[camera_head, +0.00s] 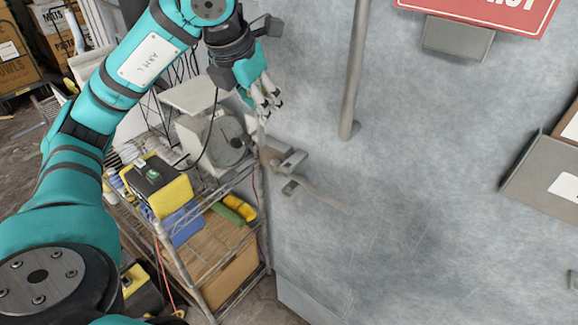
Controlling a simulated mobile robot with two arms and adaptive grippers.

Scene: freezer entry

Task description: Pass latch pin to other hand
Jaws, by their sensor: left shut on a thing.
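My left gripper (264,102) is at the upper middle, in front of the left edge of the grey freezer wall. It is shut on a small, pale thing, which I take to be the latch pin (259,128); the fingers hide much of it, so its full shape is unclear. The metal latch (288,163) with its long handle (325,197) is on the wall just below the gripper. My right gripper is out of view.
A wire shelf rack (196,275) stands left of the wall, holding a dial scale (222,142), a yellow and black case (158,184) and blue bins. A vertical pipe (355,70) runs down the wall. A red sign (490,10) and a box (548,165) are at the right.

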